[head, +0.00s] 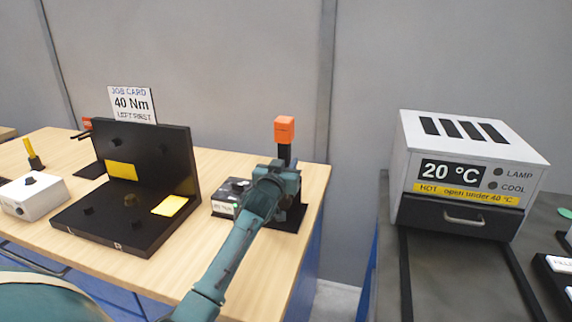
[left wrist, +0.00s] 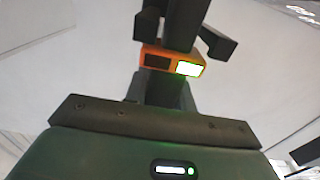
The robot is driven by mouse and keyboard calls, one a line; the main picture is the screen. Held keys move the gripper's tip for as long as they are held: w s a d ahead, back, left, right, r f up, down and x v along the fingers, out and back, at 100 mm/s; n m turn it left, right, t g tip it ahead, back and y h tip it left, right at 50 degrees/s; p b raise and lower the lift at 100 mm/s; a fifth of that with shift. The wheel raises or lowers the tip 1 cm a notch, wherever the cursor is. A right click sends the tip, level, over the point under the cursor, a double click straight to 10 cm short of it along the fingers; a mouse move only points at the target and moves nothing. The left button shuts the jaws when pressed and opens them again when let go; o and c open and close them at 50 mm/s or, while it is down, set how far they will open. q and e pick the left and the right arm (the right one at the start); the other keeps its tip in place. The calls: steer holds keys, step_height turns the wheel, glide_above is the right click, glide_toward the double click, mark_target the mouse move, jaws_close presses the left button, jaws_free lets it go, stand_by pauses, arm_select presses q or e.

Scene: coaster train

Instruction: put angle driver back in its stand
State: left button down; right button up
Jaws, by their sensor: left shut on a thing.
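The angle driver (head: 284,130) shows as an orange block on a dark shaft, upright above my left gripper (head: 285,174) near the right end of the wooden bench. My left gripper is shut on it; the fingertips are mostly hidden by the wrist in the head view. In the left wrist view the driver (left wrist: 155,60) shows an orange band with a lit green display. A black base (head: 291,218), which looks like its stand, lies on the bench beneath and behind the gripper. The arm hides much of it, so I cannot tell whether the driver touches it. My right gripper is not in view.
A black L-shaped fixture (head: 190,158) with yellow pads and a job card (head: 132,104) stands left of the arm. A small device (head: 226,208) sits close beside my wrist. A white box (head: 30,196) is farther left. An oven-like unit (head: 470,150) stands on the right bench.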

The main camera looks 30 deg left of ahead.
arm_select(q)
steer(key=shift+f+b, duration=0.35)
steer(key=shift+b, duration=0.05)
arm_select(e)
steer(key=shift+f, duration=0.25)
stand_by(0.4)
arm_select(q)
steer(key=c, duration=1.1)
jaws_free()
steer(key=shift+f, duration=0.15)
steer(key=shift+s+f, duration=0.1)
steer(key=shift+f, duration=0.3)
steer(key=shift+r, duration=0.15)
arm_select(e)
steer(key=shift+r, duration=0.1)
arm_select(q)
steer(key=shift+s+d, duration=0.25)
steer(key=shift+s, duration=0.45)
steer(key=v, duration=1.1)
steer(key=shift+s+d+r+b, duration=0.15)
steer(key=shift+s+b, duration=0.2)
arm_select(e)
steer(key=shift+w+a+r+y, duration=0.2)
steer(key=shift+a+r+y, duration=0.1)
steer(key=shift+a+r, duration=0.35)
